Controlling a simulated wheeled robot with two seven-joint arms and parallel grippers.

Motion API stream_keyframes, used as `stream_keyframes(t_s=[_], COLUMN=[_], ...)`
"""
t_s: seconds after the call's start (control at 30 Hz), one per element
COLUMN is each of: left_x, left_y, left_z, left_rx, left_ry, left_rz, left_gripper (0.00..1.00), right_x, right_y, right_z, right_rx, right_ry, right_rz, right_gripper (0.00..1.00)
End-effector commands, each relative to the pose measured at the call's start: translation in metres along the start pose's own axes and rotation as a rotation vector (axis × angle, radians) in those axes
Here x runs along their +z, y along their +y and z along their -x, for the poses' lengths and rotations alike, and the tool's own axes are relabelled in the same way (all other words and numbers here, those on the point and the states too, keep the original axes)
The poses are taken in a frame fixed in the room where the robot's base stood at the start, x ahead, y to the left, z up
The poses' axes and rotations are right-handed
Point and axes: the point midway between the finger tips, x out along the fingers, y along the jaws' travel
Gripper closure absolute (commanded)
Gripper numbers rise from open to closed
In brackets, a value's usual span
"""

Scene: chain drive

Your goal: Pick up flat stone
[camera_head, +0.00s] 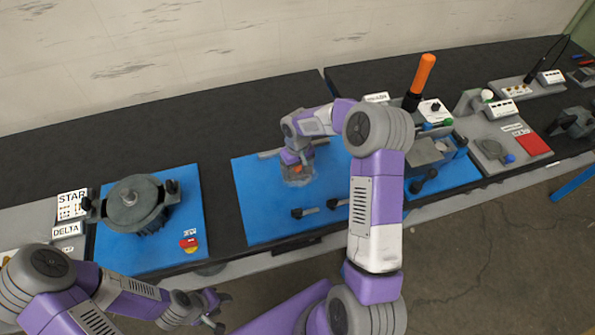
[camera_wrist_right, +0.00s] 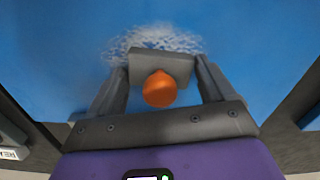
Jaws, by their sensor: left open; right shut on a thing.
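My right gripper (camera_head: 298,174) is low over the blue plate at the middle of the bench. In the right wrist view its fingers are shut on a grey block with a round orange knob (camera_wrist_right: 160,90), which looks to be the flat stone. The block (camera_wrist_right: 150,63) lies between the fingertips, over a pale speckled patch (camera_wrist_right: 150,38) on the blue surface. I cannot tell whether it touches the plate. In the head view the block is mostly hidden by the gripper. My left gripper (camera_head: 213,308) is open and empty, in front of the bench at the lower left.
A blue base with a round grey machine (camera_head: 137,203) and a red-yellow switch (camera_head: 188,244) stands to the left. Two dark handles (camera_head: 305,212) lie at the blue plate's (camera_head: 255,215) front. An orange-handled tool (camera_head: 420,78) and grey fixtures (camera_head: 492,148) stand to the right.

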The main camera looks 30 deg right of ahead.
Motion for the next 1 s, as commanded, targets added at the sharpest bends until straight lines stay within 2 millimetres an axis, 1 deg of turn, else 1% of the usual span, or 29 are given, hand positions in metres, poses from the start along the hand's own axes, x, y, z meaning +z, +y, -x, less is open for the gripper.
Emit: stream_keyframes(t_s=[0.13, 0.23, 0.37, 0.5, 0.6, 0.7, 0.83, 1.0], left_x=[0.000, 0.000, 0.000, 0.000, 0.000, 0.000, 0.000, 0.000], left_y=[0.000, 0.000, 0.001, 0.002, 0.003, 0.003, 0.003, 0.003], left_z=[0.000, 0.001, 0.003, 0.006, 0.007, 0.008, 0.008, 0.008], left_rx=[0.000, 0.000, 0.000, 0.000, 0.000, 0.000, 0.000, 0.000], left_ry=[0.000, 0.000, 0.000, 0.000, 0.000, 0.000, 0.000, 0.000], left_rz=[0.000, 0.000, 0.000, 0.000, 0.000, 0.000, 0.000, 0.000], left_gripper=[0.57, 0.57, 0.57, 0.57, 0.57, 0.57, 0.57, 0.57], right_x=[-0.001, -0.001, -0.001, -0.001, -0.001, -0.001, 0.000, 0.000], right_y=[0.000, 0.000, 0.000, 0.000, 0.000, 0.000, 0.000, 0.000], right_z=[0.002, 0.012, 0.037, 0.067, 0.083, 0.094, 0.101, 0.101], right_rx=[0.001, 0.002, 0.002, 0.002, 0.001, 0.001, 0.000, 0.000], right_ry=[0.002, 0.003, 0.005, 0.006, 0.004, 0.002, 0.001, 0.000], right_rz=[0.000, 0.000, 0.000, 0.000, -0.001, 0.000, 0.000, 0.000], right_gripper=[0.57, 0.57, 0.57, 0.57, 0.57, 0.57, 0.57, 0.57])
